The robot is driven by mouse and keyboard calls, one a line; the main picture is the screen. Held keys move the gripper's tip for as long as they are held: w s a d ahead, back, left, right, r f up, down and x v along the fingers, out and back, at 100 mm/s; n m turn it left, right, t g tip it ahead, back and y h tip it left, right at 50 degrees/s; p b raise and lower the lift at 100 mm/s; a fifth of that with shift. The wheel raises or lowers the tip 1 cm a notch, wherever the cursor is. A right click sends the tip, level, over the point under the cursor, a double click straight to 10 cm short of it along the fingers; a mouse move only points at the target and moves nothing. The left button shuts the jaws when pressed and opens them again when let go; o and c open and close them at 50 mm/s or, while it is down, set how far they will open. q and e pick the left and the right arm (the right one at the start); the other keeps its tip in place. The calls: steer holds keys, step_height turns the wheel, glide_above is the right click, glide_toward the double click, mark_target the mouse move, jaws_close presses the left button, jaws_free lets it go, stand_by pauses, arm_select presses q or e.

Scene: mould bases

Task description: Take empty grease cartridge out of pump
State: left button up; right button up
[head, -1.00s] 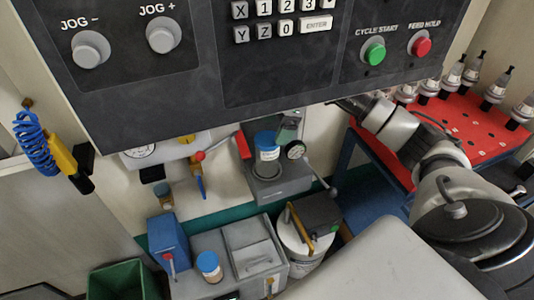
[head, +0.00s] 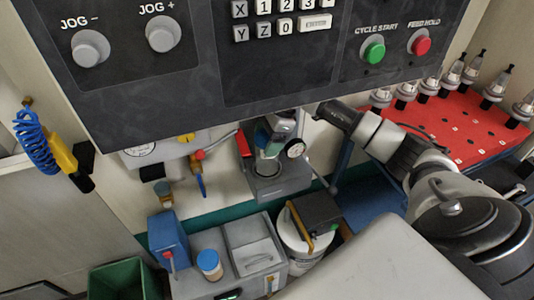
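The grease pump (head: 278,186) is a grey wall unit below the control panel, with a red lever and a round gauge. The cartridge (head: 268,152) sits upright in its bay; its blue top is now mostly covered by dark parts. My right arm comes in from the right and reaches behind the panel's lower edge. Dark parts of what seems to be my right gripper (head: 266,136) are at the cartridge's top. The panel hides much of the gripper, so whether its fingers are closed does not show. My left gripper is out of view.
A blue-capped jar (head: 209,264) stands on the grey cabinet (head: 212,240), beside a blue box (head: 168,238). A green bin (head: 118,278) is at the lower left. A white drum (head: 296,236) stands right of the cabinet. A red tool rack (head: 450,125) fills the right.

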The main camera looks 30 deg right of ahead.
steer(key=shift+c, duration=1.1)
steer(key=shift+r, duration=0.1)
